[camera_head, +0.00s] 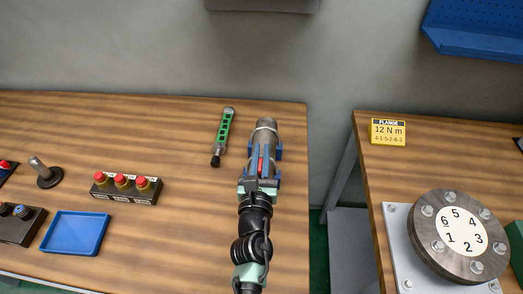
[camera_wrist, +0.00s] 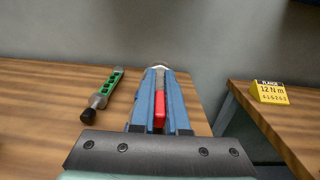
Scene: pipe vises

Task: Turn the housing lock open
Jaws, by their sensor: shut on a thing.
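A grey cylindrical housing (camera_head: 266,133) stands near the right end of the left table in the head view. Its top end also shows past my fingers in the wrist view (camera_wrist: 160,68). My gripper (camera_head: 263,156) reaches over the housing with its blue fingers pointing away. The fingers are shut on a narrow red piece, which looks like the housing lock (camera_wrist: 159,109); the fingers (camera_wrist: 160,88) flank it on both sides. My gripper and arm hide much of the housing, and I cannot tell the lock's turn angle.
A green-and-black tool (camera_head: 224,132) lies left of the housing. A button box (camera_head: 127,199) and blue tray (camera_head: 56,250) sit further left. A gap separates this table from the right one, which bears a bolted flange (camera_head: 430,232) and yellow sign (camera_head: 388,138).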

